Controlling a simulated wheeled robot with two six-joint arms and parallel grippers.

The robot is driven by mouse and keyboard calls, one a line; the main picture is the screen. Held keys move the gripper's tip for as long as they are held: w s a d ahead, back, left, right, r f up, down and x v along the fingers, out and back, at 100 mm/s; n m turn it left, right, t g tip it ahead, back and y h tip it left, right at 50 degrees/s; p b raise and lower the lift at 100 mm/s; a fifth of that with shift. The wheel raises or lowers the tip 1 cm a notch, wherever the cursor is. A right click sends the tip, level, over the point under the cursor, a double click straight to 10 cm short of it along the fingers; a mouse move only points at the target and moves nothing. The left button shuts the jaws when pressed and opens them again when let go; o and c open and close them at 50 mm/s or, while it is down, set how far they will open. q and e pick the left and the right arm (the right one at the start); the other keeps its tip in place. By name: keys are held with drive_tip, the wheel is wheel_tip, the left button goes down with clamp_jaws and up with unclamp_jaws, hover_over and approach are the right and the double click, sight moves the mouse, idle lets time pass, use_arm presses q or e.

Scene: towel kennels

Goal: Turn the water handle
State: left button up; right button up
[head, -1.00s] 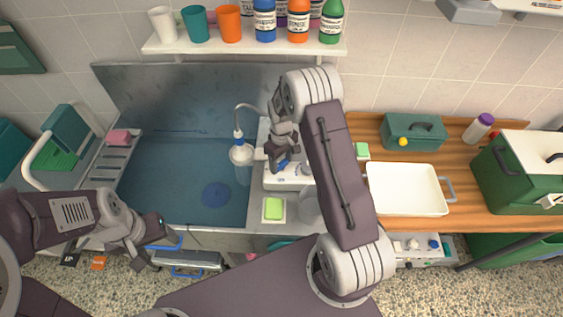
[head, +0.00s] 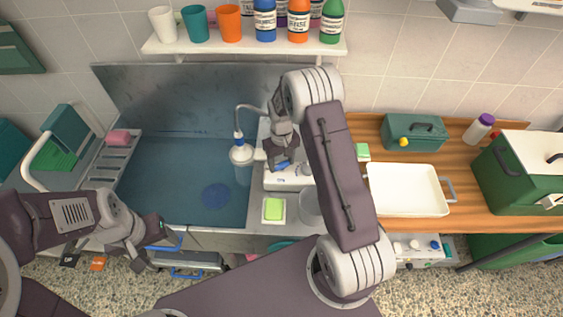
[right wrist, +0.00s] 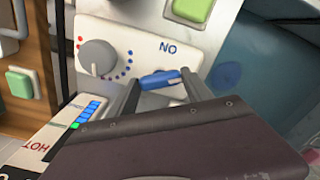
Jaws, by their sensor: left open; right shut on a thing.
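The blue water handle (right wrist: 160,79) is on a white panel (right wrist: 140,38) marked with upside-down "ON" lettering in the right wrist view. My right gripper (right wrist: 158,88) is shut on the handle, with one finger at each end of it. In the head view my right gripper (head: 281,158) is over the white unit at the sink's right side, and a bit of the blue handle (head: 283,165) shows beneath it. The curved faucet with its white head (head: 241,152) hangs over the sink, with a pale stream below. My left gripper (head: 148,255) is open and empty at the sink's front left.
A grey knob (right wrist: 98,57) with red and blue dots is beside the handle. The sink basin (head: 165,190) is left of my right arm. A green sponge (head: 273,209), a white tray (head: 405,190) and a green toolbox (head: 413,132) are nearby. Bottles and cups line the shelf (head: 240,46) above.

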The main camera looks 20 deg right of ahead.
sight(281, 163)
drive_tip(key=o, duration=1.4)
drive_tip(key=shift+w, duration=0.1)
drive_tip(key=shift+c, duration=0.2)
wheel_tip(281, 163, up, 8)
drive_tip(key=shift+r+b, duration=0.1)
drive_tip(key=shift+b, duration=0.95)
drive_tip(key=shift+r, duration=0.5)
